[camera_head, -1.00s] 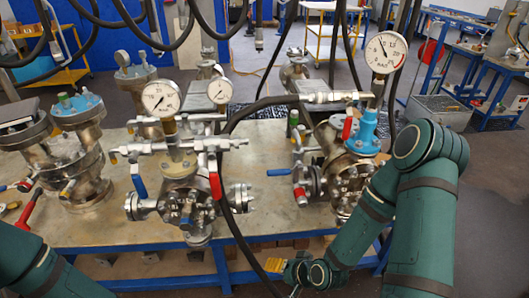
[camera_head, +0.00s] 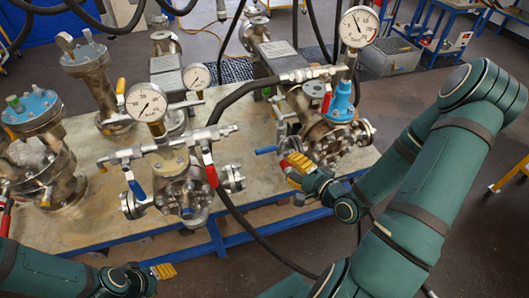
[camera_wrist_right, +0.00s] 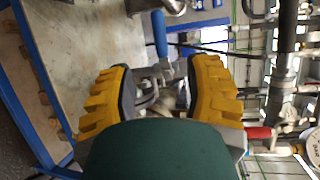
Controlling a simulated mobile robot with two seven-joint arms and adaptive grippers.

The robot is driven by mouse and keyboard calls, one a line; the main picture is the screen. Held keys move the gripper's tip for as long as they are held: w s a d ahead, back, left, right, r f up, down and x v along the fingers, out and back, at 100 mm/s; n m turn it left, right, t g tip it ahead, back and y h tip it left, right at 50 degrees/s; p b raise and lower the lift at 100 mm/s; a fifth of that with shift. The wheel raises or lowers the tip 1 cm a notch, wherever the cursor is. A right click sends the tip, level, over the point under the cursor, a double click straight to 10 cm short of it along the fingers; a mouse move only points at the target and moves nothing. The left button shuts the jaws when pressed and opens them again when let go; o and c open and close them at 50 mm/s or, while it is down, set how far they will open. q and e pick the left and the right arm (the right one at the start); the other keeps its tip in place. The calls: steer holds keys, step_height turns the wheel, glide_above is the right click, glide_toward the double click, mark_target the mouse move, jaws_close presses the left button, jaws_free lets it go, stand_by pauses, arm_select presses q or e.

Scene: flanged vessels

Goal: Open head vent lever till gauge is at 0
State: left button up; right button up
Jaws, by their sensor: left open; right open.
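The right-hand flanged vessel (camera_head: 318,128) carries a blue cone fitting (camera_head: 342,101), a white-faced gauge (camera_head: 358,27), a red lever (camera_head: 326,102) and a blue lever (camera_head: 266,150). I cannot tell which lever is the head vent, and the needle reading is too small to read. My right gripper (camera_head: 297,170) has yellow fingers and is open at the vessel's lower front, close to the blue lever. In the right wrist view, the blue lever (camera_wrist_right: 159,33) is ahead of the open fingers (camera_wrist_right: 165,92), apparently ungripped. My left gripper (camera_head: 163,271) is open and empty below the bench front.
Another blue-topped vessel (camera_head: 35,110) stands left. Bare bench top (camera_head: 85,235) shows at front left.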

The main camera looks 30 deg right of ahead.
mark_target(268, 151)
steer(key=b+x, duration=0.3)
steer(key=x, duration=0.9)
arm_select(q)
step_height(268, 151, down, 4)
steer(key=shift+w+f, duration=0.1)
arm_select(e)
steer(key=shift+s, duration=0.1)
jaws_close()
